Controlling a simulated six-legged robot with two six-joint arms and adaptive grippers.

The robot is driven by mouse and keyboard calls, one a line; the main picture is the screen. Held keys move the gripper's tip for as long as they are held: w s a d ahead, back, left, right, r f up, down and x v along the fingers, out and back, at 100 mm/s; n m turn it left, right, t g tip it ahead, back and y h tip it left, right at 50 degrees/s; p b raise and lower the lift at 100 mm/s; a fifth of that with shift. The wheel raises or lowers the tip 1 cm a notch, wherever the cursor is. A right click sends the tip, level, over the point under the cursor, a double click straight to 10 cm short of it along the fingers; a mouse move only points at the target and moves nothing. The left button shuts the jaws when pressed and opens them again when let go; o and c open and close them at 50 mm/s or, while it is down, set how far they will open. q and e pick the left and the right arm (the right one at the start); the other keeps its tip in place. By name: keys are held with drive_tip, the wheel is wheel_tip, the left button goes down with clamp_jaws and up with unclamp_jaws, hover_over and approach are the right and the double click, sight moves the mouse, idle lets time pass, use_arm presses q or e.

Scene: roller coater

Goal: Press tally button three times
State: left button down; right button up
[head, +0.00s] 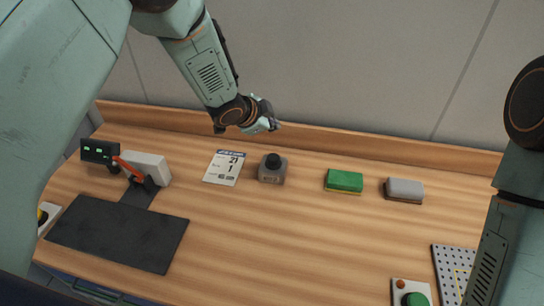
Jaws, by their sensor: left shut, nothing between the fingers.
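A small grey box with a round black button on top (272,168) stands on the wooden bench, right of a printed card; it looks like the tally button. My left gripper (270,125) shows above and behind it, near the back edge of the bench. Its fingers are closed and empty, and it appears apart from the button. My right arm comes down at the right edge, but its gripper is out of the picture.
The printed card (226,167) lies left of the box. A green sponge (344,181) and a grey block (404,189) lie to the right. A device with a red lever (146,168) and a dark mat (119,235) are at left. A green-button box (411,293) is at front right.

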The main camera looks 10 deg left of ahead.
sight(271, 159)
use_arm(q)
drive_tip(key=f+b, duration=0.7)
drive_tip(key=f, duration=0.1)
drive_tip(key=shift+w+f, duration=0.2)
drive_tip(key=shift+w, duration=0.05)
drive_tip(key=shift+s+a+f+b, duration=0.1)
drive_tip(key=shift+s+f+b, duration=0.15)
drive_tip(key=shift+b, duration=0.25)
drive_tip(key=shift+w+f, duration=0.1)
drive_tip(key=shift+w, duration=0.15)
drive_tip(key=shift+s, duration=0.2)
drive_tip(key=shift+w, duration=0.2)
drive_tip(key=shift+s, duration=0.15)
